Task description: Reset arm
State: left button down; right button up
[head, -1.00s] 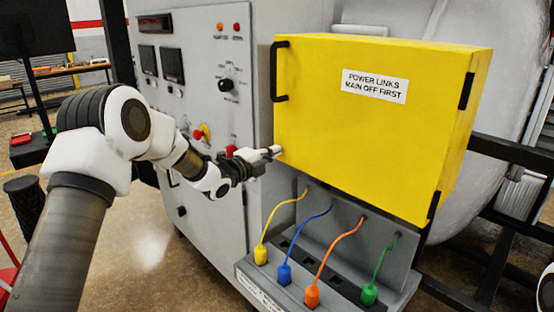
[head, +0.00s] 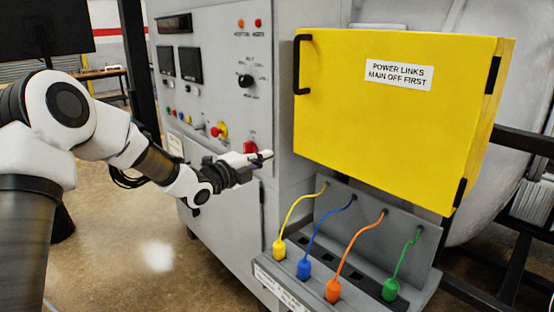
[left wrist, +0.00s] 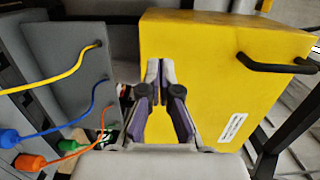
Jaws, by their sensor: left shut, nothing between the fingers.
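My left gripper (head: 262,157) is shut and empty. In the head view it is in front of the grey control cabinet (head: 225,100), just left of the lower left edge of the yellow box (head: 390,120). In the left wrist view the gripper's closed fingers (left wrist: 161,72) show against the yellow box (left wrist: 215,60), apparently with a gap. The box is closed, with a black handle (head: 297,65) at its left side and a label reading "POWER LINKS MAIN OFF FIRST" (head: 399,74). My right gripper is not in view.
Below the box, yellow (head: 279,248), blue (head: 304,268), orange (head: 333,290) and green (head: 390,289) plugs stand on a grey ledge, with cables to a panel. The cabinet carries a black knob (head: 245,81) and a red switch (head: 250,147). Open floor lies to the left.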

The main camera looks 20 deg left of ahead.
pick_arm(q)
jog(key=s+d+f+g, duration=0.1)
jog(key=s+f, duration=0.1)
jog(key=f, duration=0.5)
jog(key=s+d+f+g, duration=0.2)
jog(key=f, duration=0.6)
jog(key=s+d+f+g, duration=0.2)
jog(key=s+f, duration=0.1)
jog(key=f, duration=0.5)
jog(key=shift+d, duration=0.1)
jog(key=s+d+f+n+g+y, duration=0.2)
jog(key=s+f+n+g, duration=0.2)
jog(key=s+f, duration=0.8)
jog(key=s+d+f+n+g+y, duration=0.1)
jog(key=s+d+f+n+g, duration=0.3)
jog(key=s+f, duration=0.8)
jog(key=s+a+n+g+y, duration=0.1)
jog(key=s+a+n+g, duration=0.1)
jog(key=s+n, duration=0.5)
jog(key=s+a+n+g+y, duration=0.2)
jog(key=s+n, duration=0.5)
jog(key=s, duration=0.1)
jog(key=shift+a+n, duration=0.25)
jog(key=shift+n, duration=0.05)
